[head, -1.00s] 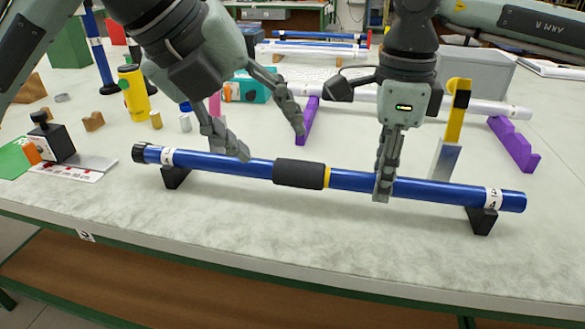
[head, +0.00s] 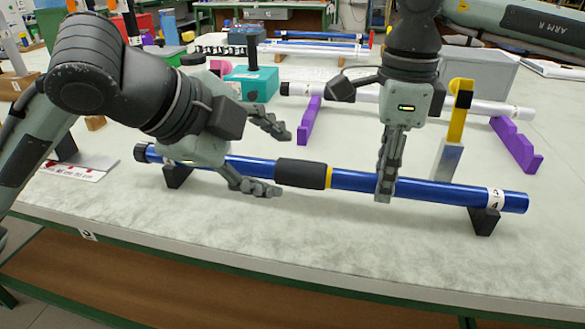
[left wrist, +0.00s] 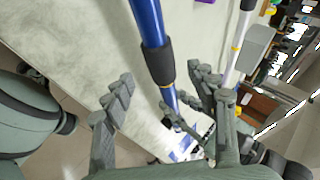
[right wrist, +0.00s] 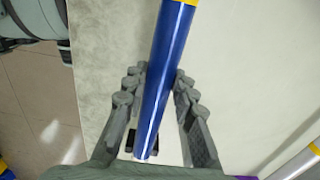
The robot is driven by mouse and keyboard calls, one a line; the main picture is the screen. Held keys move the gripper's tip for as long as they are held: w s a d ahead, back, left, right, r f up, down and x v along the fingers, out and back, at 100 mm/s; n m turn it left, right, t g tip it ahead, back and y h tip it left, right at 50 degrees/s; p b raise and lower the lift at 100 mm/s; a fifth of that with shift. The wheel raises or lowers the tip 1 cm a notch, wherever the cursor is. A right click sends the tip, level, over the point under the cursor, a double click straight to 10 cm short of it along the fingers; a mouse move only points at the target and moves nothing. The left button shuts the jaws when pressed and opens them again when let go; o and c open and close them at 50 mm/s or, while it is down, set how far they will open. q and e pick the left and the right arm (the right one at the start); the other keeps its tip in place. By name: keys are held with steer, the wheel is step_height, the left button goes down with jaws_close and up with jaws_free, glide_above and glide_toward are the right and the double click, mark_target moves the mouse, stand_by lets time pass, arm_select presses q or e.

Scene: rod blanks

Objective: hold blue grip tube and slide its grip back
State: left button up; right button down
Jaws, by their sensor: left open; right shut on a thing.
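A blue tube (head: 440,192) with a black foam grip (head: 300,173) and a yellow ring at the grip's right end lies across two black rests. My right gripper (head: 386,183) is shut on the tube to the right of the grip; its fingers flank the tube in the right wrist view (right wrist: 155,90). My left gripper (head: 277,162) is open and comes in from the left, fingertips just left of the grip, one finger beyond the tube and one on the near side. In the left wrist view the grip (left wrist: 158,64) shows between the spread fingers.
Behind the tube, a white tube (head: 355,95) lies on purple rests (head: 516,146). A yellow-handled tool (head: 460,108) stands near my right gripper. A teal box (head: 252,84) is behind my left gripper. The table's front strip is clear.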

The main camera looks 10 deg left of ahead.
mark_target(291, 170)
arm_select(q)
steer(key=x, duration=0.6)
steer(key=shift+c, duration=0.4)
jaws_close()
